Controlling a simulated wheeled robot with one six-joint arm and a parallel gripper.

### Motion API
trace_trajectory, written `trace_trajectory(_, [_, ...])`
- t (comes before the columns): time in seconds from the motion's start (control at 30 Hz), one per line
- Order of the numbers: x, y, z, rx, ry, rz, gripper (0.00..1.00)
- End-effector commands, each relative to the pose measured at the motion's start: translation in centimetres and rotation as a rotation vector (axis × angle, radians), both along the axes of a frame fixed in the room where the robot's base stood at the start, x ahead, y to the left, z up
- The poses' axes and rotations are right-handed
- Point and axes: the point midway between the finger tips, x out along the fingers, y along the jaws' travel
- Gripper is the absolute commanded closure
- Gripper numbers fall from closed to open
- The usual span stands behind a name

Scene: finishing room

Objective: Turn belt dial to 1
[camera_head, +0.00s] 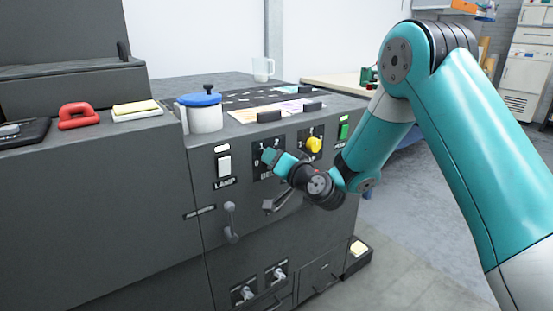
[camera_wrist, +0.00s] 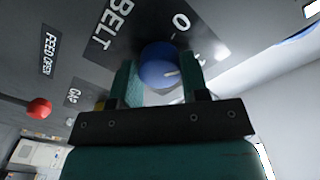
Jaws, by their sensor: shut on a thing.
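The belt dial (camera_wrist: 155,66) is a round blue knob with a white mark, on a black plate (camera_wrist: 112,50) lettered BELT in the wrist view. My gripper (camera_wrist: 160,76) has one finger on each side of the knob and is shut on it. A 0 shows near the knob; the mark points toward the right of the picture, and I cannot read the number it meets. In the head view my gripper (camera_head: 269,156) is at the BELT plate (camera_head: 257,172), where 0, 1 and 2 show around the dial position. There it hides the knob.
A yellow knob (camera_head: 314,144) and a green switch (camera_head: 344,130) are right of my gripper. The LAMP switch (camera_head: 224,165) is left, with a grey lever (camera_head: 231,222) below. A blue-lidded pot (camera_head: 204,114) stands on top. A red-knobbed control (camera_wrist: 38,108) shows in the wrist view.

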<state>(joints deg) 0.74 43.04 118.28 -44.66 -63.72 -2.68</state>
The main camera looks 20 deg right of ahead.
Motion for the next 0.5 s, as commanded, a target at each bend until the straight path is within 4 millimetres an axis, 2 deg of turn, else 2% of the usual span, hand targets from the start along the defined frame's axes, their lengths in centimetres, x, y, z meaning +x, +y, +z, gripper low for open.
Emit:
trace_trajectory(0.2, [0.02,-0.13,0.10,0.173,0.056,-0.003,0.82])
trace_trajectory(0.5, [0.03,-0.15,0.03,0.340,0.110,-0.002,0.82])
